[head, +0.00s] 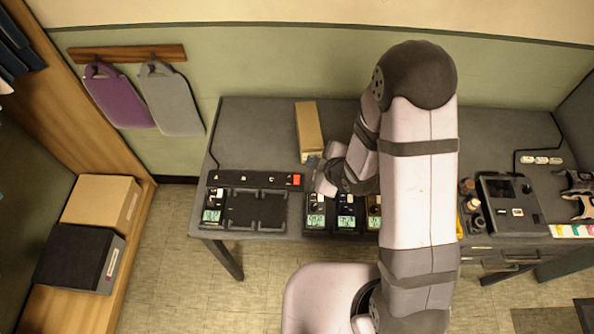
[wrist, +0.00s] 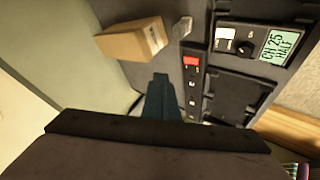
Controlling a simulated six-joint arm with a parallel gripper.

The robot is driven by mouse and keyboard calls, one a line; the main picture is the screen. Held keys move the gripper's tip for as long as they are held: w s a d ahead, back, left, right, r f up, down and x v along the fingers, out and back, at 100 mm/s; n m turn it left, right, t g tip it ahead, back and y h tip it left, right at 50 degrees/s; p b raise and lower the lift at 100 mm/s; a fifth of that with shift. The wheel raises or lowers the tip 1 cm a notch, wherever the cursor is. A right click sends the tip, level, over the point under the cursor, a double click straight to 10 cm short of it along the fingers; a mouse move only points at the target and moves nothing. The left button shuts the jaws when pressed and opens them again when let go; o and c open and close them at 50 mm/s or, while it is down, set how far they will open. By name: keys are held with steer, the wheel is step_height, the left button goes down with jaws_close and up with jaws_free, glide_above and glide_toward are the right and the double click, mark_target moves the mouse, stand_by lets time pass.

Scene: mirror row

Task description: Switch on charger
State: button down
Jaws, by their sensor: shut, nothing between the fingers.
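The charger has a long black strip (head: 225,178) with a red switch (head: 295,180) at its right end. In the wrist view the red switch (wrist: 191,62) is at the strip's upper end. Its position, on or off, is too small to tell. In front of the strip are dark empty bays (head: 258,208) and a unit with a lit display (head: 213,214) in the left one.
A cardboard box (head: 308,128) lies behind the gripper. Several display units (head: 317,214) stand right of the empty bays, partly behind my arm. A dark console (head: 511,206) stands farther right. The table's back left (head: 255,130) is clear.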

steer(key=shift+s+a+r+n+t+y+p, duration=0.1)
steer(key=shift+a+r+n+t+y+p, duration=0.15)
steer(key=shift+a+n+y, duration=0.5)
steer(key=shift+a+r+n+t+y+p, duration=0.15)
steer(key=shift+a+n+p, duration=0.15)
steer(key=shift+a, duration=0.8)
steer(key=shift+f, duration=0.15)
steer(key=b, duration=0.5)
glide_above(297, 180)
steer(key=f, duration=0.4)
steer(key=d+f, duration=0.1)
steer(key=f, duration=0.1)
steer(key=shift+s+f, duration=0.35)
steer(key=shift+w+a+f+b, duration=0.1)
steer(key=shift+w+f+b, duration=0.05)
steer(key=shift+f+b, duration=0.8)
steer(key=shift+f, duration=0.1)
steer(key=shift+f+b, duration=0.25)
steer(key=shift+b, duration=0.3)
steer(key=shift+w+f+b, duration=0.1)
steer(key=shift+f+b, duration=0.2)
steer(key=shift+r, duration=0.1)
steer(key=shift+r+p, duration=0.5)
steer(key=shift+r, duration=0.2)
